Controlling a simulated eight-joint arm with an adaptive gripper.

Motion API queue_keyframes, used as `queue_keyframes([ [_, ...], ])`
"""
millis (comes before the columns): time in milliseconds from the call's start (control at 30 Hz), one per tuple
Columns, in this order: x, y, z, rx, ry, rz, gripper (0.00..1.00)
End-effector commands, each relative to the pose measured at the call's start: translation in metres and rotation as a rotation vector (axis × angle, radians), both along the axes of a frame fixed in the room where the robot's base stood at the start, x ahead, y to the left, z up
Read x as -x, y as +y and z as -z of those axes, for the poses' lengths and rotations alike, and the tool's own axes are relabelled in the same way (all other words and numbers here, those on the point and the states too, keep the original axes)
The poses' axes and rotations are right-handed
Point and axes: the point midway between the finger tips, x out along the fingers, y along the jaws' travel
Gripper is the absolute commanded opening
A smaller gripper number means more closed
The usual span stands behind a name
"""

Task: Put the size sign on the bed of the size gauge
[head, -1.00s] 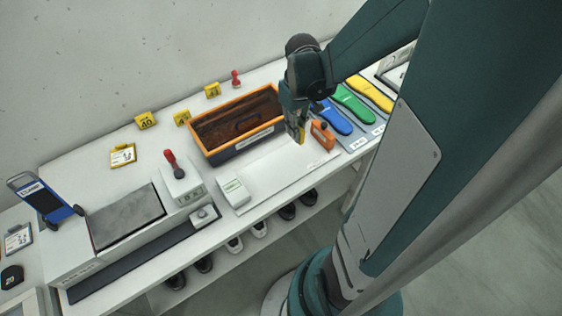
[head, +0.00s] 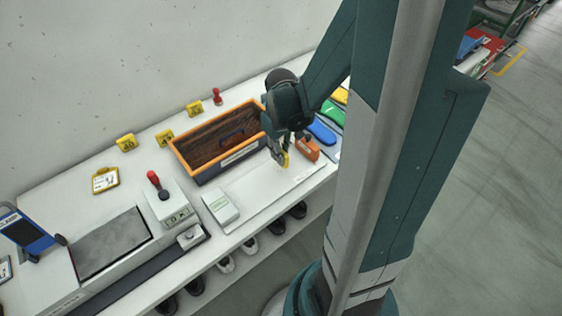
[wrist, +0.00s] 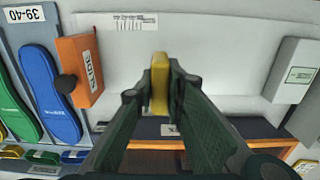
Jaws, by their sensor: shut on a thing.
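The yellow size sign (head: 285,160) is pinched between the fingers of my gripper (head: 281,156). In the wrist view the sign (wrist: 160,84) stands edge-on between the fingertips (wrist: 160,90), so its face is hidden. The size gauge has a white bed (head: 252,200), an orange slide block (head: 306,149) at the right and a white block (head: 221,207) at the left. My gripper is over the bed, just left of the slide block and apart from it. I cannot tell whether the sign touches the bed.
A dark crate with an orange rim (head: 196,180) stands behind the bed. Several other yellow signs, including one at the back (head: 126,142), stand along the wall side. Blue and green insoles (head: 332,113) lie to the right. A box with a red-knobbed lever (head: 160,200) stands left.

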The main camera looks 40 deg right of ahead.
Motion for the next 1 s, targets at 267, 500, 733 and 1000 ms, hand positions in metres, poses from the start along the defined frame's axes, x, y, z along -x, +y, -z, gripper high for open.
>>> queue_keyframes([
  [267, 0.000, 0.000, 0.000, 0.000, 0.000, 0.000, 0.00],
  [500, 0.000, 0.000, 0.013, 0.000, 0.000, 0.000, 0.00],
  [733, 0.000, 0.000, 0.033, 0.000, 0.000, 0.000, 0.00],
  [1000, 0.000, 0.000, 0.042, 0.000, 0.000, 0.000, 0.00],
])
